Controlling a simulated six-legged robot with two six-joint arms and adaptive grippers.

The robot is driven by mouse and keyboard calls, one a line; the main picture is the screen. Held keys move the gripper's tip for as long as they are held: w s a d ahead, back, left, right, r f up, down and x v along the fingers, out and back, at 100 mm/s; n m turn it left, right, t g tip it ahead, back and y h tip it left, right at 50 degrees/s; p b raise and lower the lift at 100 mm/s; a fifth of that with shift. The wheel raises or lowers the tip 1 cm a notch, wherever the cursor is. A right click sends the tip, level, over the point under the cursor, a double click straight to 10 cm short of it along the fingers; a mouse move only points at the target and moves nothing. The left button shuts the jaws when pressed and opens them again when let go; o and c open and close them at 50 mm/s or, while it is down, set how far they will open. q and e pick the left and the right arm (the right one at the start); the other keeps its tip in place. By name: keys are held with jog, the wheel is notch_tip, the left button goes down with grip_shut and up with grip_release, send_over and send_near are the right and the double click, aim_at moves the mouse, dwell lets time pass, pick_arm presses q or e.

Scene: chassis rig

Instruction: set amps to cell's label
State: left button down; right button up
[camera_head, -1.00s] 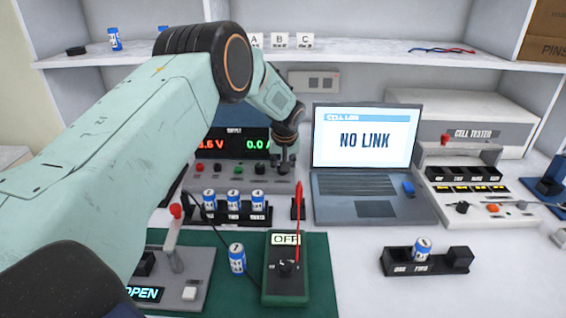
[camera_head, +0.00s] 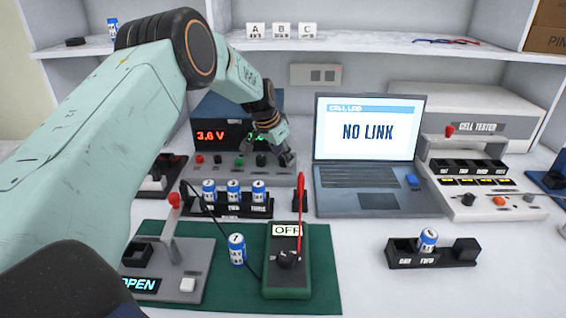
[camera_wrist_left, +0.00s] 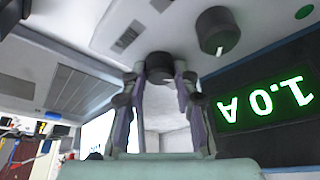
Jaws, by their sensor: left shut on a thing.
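The power supply (camera_head: 222,178) stands at the back, left of the laptop. Its red voltage display (camera_head: 211,136) reads 3.6 V, and my arm partly covers the green amps display. In the left wrist view the amps display (camera_wrist_left: 266,103) appears upside down and reads 1.0 A. My left gripper (camera_head: 286,160) is at the supply's right end. In the left wrist view its fingers (camera_wrist_left: 160,82) are shut on a dark knob (camera_wrist_left: 160,66); a second knob (camera_wrist_left: 213,30) is beside it. A blue cell (camera_head: 237,250) stands on the green mat; its label is too small to read.
A rack (camera_head: 228,212) with several blue cells stands before the supply. A multimeter (camera_head: 287,272) set to OFF with a red probe lies on the mat. The laptop (camera_head: 368,135) shows NO LINK. Another cell (camera_head: 428,240) sits in a black holder at the right.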

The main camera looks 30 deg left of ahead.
pick_arm(q)
jog(key=m+b, duration=0.1)
jog(key=m, duration=0.1)
jog(key=m+h+b, duration=0.1)
jog(key=shift+a+f+m+g, duration=0.15)
jog(key=shift+m+g, duration=0.15)
jog(key=shift+m, duration=0.1)
jog(key=shift+m+g+h+b, duration=0.65)
jog(key=shift+m+h, duration=0.15)
jog(key=shift+m, duration=1.6)
jog(key=c, duration=1)
grip_release()
jog(key=shift+w, duration=0.1)
jog(key=shift+c, duration=0.2)
jog(key=shift+r, duration=0.2)
jog(key=v, duration=1.2)
jog(key=shift+a, duration=0.1)
